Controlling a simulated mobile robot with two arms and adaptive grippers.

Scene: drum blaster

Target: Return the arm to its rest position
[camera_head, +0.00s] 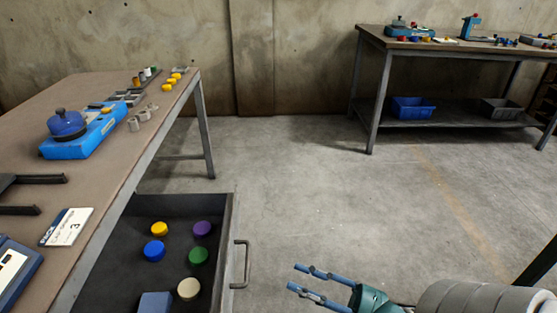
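My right gripper (294,278) is in the lower right, in front of the open drawer's handle side and over the grey floor. Its two blue fingers point left and stand apart, with nothing between them. The teal gripper body (372,299) and grey segments of my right arm (470,299) run to the right edge. My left gripper does not show.
An open drawer (232,215) under the left workbench (150,95) holds yellow, purple, blue, green and cream discs and a blue block. A blue device (85,138) stands on the bench. A far table (368,38) stands at back right. The middle floor is clear.

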